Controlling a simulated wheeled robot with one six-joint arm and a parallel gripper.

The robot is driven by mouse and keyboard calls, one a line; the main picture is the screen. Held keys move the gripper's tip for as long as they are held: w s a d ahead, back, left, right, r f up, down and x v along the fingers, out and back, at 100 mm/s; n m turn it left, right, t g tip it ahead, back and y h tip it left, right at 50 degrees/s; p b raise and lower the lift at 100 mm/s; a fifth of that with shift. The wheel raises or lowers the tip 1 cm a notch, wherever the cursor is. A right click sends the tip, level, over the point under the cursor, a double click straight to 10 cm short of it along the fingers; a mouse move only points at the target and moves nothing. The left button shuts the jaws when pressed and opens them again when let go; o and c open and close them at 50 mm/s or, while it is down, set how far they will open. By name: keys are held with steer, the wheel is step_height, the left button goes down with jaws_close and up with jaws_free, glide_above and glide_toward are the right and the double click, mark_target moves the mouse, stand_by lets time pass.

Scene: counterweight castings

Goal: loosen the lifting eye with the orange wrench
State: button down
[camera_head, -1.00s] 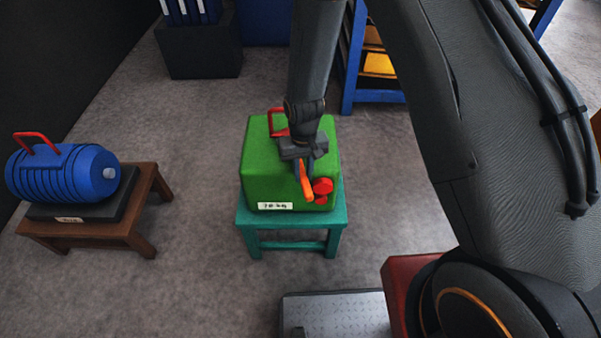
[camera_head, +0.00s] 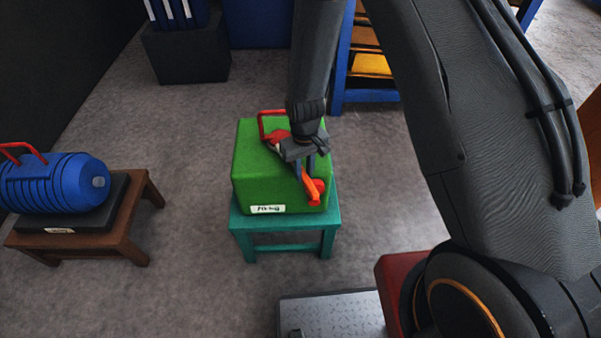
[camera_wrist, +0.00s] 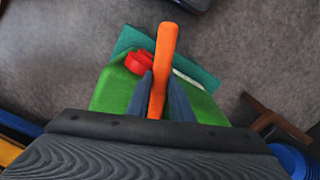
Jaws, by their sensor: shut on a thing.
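My gripper (camera_head: 305,172) is shut on the orange wrench (camera_head: 310,186) above the front right of the green casting (camera_head: 262,175). In the wrist view the wrench (camera_wrist: 166,45) sticks out between both fingers (camera_wrist: 160,98). A red round part (camera_head: 319,187), which looks like the lifting eye, sits at the casting's front right; in the head view the wrench partly covers it. In the wrist view the red part (camera_wrist: 138,62) lies just left of the wrench. Whether they touch, I cannot tell. A red handle (camera_head: 262,124) stands at the casting's back left; another red piece there is partly hidden by my gripper.
The casting rests on a teal stool (camera_head: 285,240). A metal plate (camera_head: 335,315) is in front. A blue shelf (camera_head: 345,75) stands behind. Bare floor surrounds the stool.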

steer(key=shift+w+d, duration=0.15)
steer(key=shift+d, duration=0.1)
steer(key=shift+w+d+n, duration=0.35)
steer(key=shift+d+n, duration=0.35)
steer(key=shift+d, duration=0.1)
steer(key=shift+d, duration=0.15)
steer(key=shift+w+d+n, duration=0.5)
steer(key=shift+d, duration=0.25)
steer(key=shift+w+d+r+n+b, duration=0.1)
steer(key=shift+w+d+n+b, duration=0.3)
steer(key=shift+w+d+n, duration=0.3)
steer(key=shift+d, duration=0.15)
steer(key=shift+w+d+n, duration=0.5)
steer(key=shift+d, duration=0.15)
